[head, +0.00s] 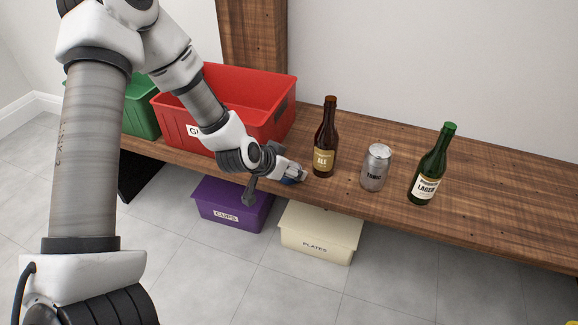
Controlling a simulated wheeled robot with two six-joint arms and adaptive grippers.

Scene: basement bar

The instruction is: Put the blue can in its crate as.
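A small patch of blue (291,181), perhaps part of the blue can, shows at my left gripper by the front edge of the wooden counter. The rest of it is hidden. My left gripper (271,182) is around or beside this patch, and I cannot tell whether its fingers are shut on it. A red crate (265,89) stands on the counter behind my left arm, its label mostly covered. A green crate (142,107) stands to its left, partly hidden by my arm. My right gripper is not in view.
On the counter (490,210) stand a brown ALE bottle (325,140), a silver TONIC can (375,168) and a green LAGER bottle (432,168), all upright. A purple CUPS box (232,205) and a cream PLATES box (320,233) sit below. The counter's right part is clear.

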